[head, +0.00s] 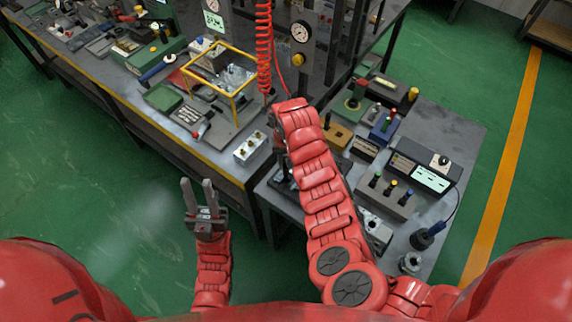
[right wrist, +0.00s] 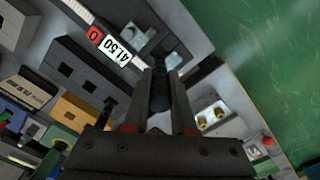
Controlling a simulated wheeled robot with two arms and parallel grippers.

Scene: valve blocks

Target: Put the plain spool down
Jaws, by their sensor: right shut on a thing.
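My right gripper (right wrist: 165,78) is shut on a slim dark piece, taken to be the plain spool (right wrist: 160,94), which shows between the two fingers in the right wrist view. Its lower end and any gap to the surface below are hard to tell. In the head view the right hand is mostly hidden behind my own arm, and the spool cannot be made out. My left gripper (head: 203,194) is open and empty, with its fingers apart, over the green floor in front of the long bench.
A silver valve block (head: 251,148) with brass fittings sits on the long bench's corner; it shows beside my right fingers (right wrist: 208,116). A yellow frame (head: 232,97) stands behind it. The side table holds a peg block (head: 386,194) and a display box (head: 430,178).

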